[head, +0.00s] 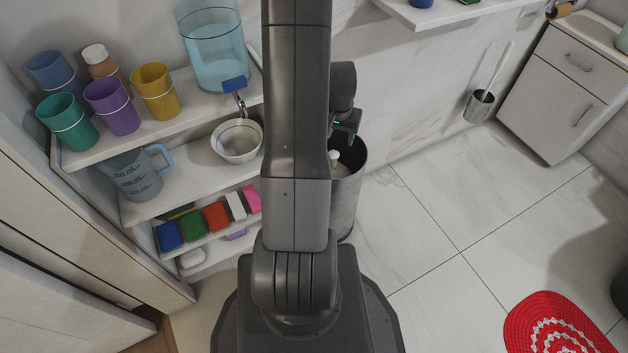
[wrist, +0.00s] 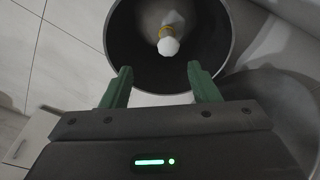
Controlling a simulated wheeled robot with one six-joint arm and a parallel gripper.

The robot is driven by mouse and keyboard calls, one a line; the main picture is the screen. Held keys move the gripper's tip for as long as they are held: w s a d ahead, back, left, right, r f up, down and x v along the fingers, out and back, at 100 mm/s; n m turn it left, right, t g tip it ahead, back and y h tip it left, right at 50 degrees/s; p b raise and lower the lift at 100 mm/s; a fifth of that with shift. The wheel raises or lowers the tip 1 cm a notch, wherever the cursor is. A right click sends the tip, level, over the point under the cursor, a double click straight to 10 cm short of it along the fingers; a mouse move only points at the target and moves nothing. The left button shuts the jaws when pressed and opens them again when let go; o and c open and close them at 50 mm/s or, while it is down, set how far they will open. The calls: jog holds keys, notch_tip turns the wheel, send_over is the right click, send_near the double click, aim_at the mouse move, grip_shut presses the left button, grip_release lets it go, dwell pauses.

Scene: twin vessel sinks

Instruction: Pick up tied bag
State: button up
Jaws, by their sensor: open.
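The tied bag (wrist: 169,45) is pale, with a white knotted top and a yellow tie. It sits inside a dark round bin (wrist: 222,42), and in the head view its white top (head: 334,156) shows just inside the bin (head: 346,205). My gripper (wrist: 159,70) is open and empty, with its green fingers apart at the near rim of the bin. The knot lies beyond the fingertips, roughly between their lines. In the head view my gripper (head: 345,126) is above the bin, partly hidden by my arm, which also covers part of the bin.
A shelf unit (head: 190,190) at left holds several cups, a clear water dispenser (head: 213,50), a white bowl (head: 237,140), a jug (head: 136,178) and coloured blocks. A toilet brush holder (head: 479,106) and white cabinet (head: 565,92) stand at right.

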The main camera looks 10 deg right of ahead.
aim_at(336, 155)
jog(key=f, duration=0.3)
jog(key=w+f+b, duration=0.1)
jog(key=f, duration=0.2)
jog(key=w+f+b, duration=0.1)
jog(key=f, duration=0.2)
jog(key=shift+d+f, duration=0.1)
jog(key=shift+f, duration=0.1)
jog(key=f+b, duration=0.1)
jog(key=f, duration=0.1)
jog(key=w+f+b, duration=0.1)
jog(key=f, duration=0.2)
jog(key=shift+f, duration=0.1)
grip_shut()
